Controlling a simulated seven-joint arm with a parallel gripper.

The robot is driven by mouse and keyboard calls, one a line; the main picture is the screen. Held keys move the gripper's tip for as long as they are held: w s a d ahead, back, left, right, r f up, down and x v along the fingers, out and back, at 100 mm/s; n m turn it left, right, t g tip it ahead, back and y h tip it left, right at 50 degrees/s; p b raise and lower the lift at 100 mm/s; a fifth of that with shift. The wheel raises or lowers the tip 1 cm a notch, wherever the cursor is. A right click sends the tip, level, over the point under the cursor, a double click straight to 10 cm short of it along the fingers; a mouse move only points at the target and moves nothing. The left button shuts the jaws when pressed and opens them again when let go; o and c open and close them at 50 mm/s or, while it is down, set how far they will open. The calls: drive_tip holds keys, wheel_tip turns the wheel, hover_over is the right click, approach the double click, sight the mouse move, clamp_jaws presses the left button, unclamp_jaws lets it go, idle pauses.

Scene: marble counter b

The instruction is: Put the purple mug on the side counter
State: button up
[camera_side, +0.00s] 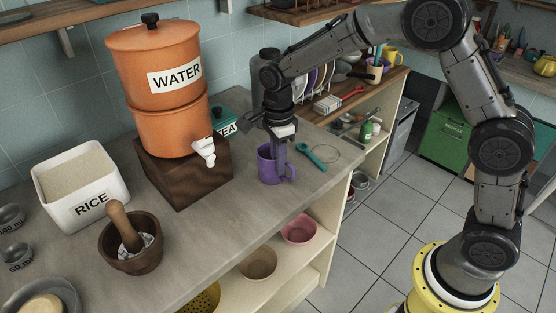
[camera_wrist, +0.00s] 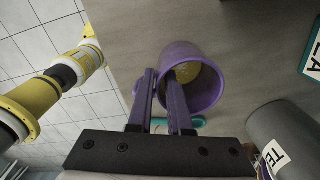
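The purple mug (camera_side: 272,167) stands upright on the grey counter, with its handle toward the right. In the wrist view the mug (camera_wrist: 205,90) shows its open mouth and a brownish inside. My gripper (camera_side: 281,168) points down at the mug's rim. In the wrist view my gripper (camera_wrist: 162,75) has one finger over the mug's mouth and the other outside its wall. The gap between them is narrow; I cannot tell whether they press on the wall. A wood-topped counter (camera_side: 388,86) at the back right may be the side counter.
A teal spoon (camera_side: 312,156) lies right of the mug. A water dispenser (camera_side: 160,85) on a wooden block (camera_side: 185,170) and a tea canister (camera_side: 226,122) stand close by. The wood-topped counter holds a dish rack (camera_side: 318,82). A grey gap separates the counters.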

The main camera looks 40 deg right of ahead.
sight(278, 180)
drive_tip(key=shift+o, duration=0.9)
wheel_tip(278, 180, up, 14)
drive_tip(key=shift+d, duration=0.3)
drive_tip(key=s+d+r+n+t, duration=0.2)
drive_tip(key=s+d+n, duration=0.1)
drive_tip(key=s+n, duration=0.4)
drive_tip(key=s+d+r+n+t, duration=0.1)
drive_tip(key=s+d+n+t, duration=0.1)
drive_tip(key=s+n, duration=0.6)
drive_tip(key=s, duration=0.5)
drive_tip(key=shift+s+d+r, duration=0.15)
drive_tip(key=shift+d+r, duration=0.25)
drive_tip(key=s+f+n, duration=0.1)
drive_tip(key=s+n, duration=0.1)
drive_tip(key=s+f+n+t, duration=0.1)
drive_tip(key=s+n, duration=0.1)
drive_tip(key=s+d+f+n, duration=0.1)
drive_tip(key=s+n, duration=0.1)
drive_tip(key=shift+s+f+t, duration=0.3)
drive_tip(key=shift+s+f, duration=0.05)
drive_tip(key=shift+f, duration=0.05)
drive_tip(key=shift+c, duration=0.4)
drive_tip(key=shift+s+f, duration=0.2)
